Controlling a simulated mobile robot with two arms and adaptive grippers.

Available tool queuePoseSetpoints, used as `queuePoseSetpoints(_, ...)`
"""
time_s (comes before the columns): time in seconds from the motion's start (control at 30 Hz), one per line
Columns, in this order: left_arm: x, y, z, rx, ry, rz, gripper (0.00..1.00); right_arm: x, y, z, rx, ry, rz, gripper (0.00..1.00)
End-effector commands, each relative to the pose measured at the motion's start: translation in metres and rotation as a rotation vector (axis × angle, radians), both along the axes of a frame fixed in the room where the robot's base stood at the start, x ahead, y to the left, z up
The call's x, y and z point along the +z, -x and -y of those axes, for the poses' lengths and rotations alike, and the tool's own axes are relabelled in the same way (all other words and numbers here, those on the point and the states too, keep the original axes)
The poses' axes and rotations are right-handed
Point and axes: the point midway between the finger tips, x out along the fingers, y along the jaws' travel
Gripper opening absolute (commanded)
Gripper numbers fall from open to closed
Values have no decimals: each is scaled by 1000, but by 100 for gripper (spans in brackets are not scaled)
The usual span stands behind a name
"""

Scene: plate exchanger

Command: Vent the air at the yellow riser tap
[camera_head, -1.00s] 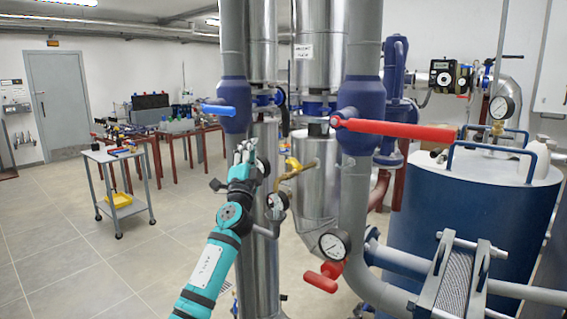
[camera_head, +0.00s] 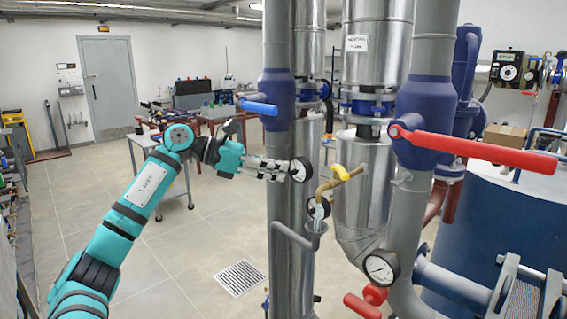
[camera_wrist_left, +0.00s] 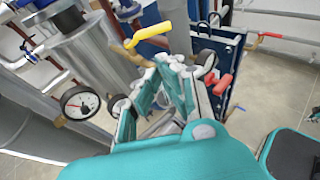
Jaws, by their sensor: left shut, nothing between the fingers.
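The yellow riser tap (camera_head: 341,172) is a small yellow handle on a bent brass pipe (camera_head: 324,187), among the vertical pipes in the head view. It also shows in the left wrist view (camera_wrist_left: 148,37), beyond the fingers. A grey drain funnel (camera_head: 315,226) stands below the brass outlet. My left gripper (camera_head: 293,171) points right, its fingertips by a small gauge (camera_head: 301,168) on the grey pipe, left of the yellow tap and apart from it. It is shut and empty; its fingers also show in the wrist view (camera_wrist_left: 170,72). My right gripper is not in view.
Close by are a blue lever (camera_head: 259,107), a long red lever (camera_head: 470,148), a pressure gauge (camera_head: 381,267) and a red handle (camera_head: 366,301). A blue tank (camera_head: 485,215) stands at the right. The floor at left is open, with a grate (camera_head: 240,278).

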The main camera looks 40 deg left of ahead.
Motion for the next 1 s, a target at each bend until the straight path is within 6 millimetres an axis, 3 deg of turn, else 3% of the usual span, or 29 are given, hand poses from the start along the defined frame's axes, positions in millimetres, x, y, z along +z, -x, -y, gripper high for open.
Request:
queuePoseSetpoints(0.1, -2, -18, 19, -5, 5, 0, 0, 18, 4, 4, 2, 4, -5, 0)
queuePoseSetpoints(0.5, -16, -70, 67, 0, 6, 1, 0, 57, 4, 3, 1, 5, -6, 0)
queuePoseSetpoints(1.0, -21, -80, 76, 1, 3, -1, 0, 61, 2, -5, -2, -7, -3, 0)
